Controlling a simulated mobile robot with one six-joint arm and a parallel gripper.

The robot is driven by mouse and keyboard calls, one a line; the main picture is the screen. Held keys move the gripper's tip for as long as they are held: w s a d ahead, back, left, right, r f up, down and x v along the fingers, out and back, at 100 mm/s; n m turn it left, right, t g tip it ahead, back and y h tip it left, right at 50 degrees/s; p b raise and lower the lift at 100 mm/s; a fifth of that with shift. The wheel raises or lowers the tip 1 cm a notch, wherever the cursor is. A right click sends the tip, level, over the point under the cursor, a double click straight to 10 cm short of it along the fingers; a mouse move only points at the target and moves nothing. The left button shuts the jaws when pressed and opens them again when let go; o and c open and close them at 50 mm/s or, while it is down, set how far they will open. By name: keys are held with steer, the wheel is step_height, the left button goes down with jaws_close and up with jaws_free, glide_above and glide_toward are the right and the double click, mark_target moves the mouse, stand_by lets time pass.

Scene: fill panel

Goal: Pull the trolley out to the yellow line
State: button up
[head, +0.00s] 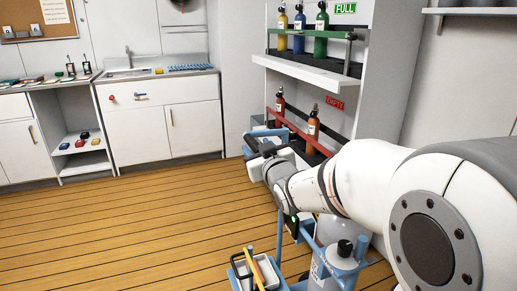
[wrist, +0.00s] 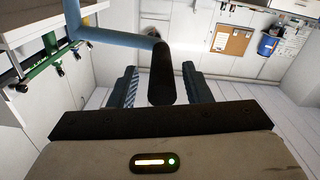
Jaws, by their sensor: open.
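The trolley, with a blue tube frame (head: 279,236), stands at the bottom of the head view, partly hidden by my arm. It carries a grey cylinder (head: 343,262) and a small tray. In the wrist view, a blue tube (wrist: 118,37) of it leads to a dark handle grip (wrist: 161,75). My gripper (wrist: 160,88) is open, with one finger on each side of the grip. No closed contact shows. In the head view my gripper (head: 262,142) is in front of the bottle rack. I cannot see a yellow line on the floor.
A bottle rack (head: 310,75) with FULL and EMPTY signs stands just behind my gripper. A sink cabinet (head: 165,125) and an open-shelf counter (head: 82,150) line the back wall. The wooden floor (head: 120,220) at left is clear.

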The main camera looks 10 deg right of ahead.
steer(key=p+v, duration=0.1)
steer(key=v, duration=0.6)
steer(key=shift+s, duration=0.4)
steer(key=shift+d, duration=0.1)
steer(key=s+d+r+m+g+h+p, duration=0.2)
steer(key=s+r+g+p, duration=0.4)
steer(key=s+p, duration=0.5)
steer(key=s+d+r+m+g+h+p, duration=0.2)
steer(key=s+r+g+p, duration=0.4)
steer(key=p, duration=1)
steer(key=s+m+g, duration=0.1)
steer(key=s+g, duration=0.2)
steer(key=s, duration=0.2)
steer(key=shift+d+r, duration=0.2)
steer(key=shift+d, duration=0.15)
steer(key=shift+s, duration=0.1)
steer(key=shift+c, duration=0.8)
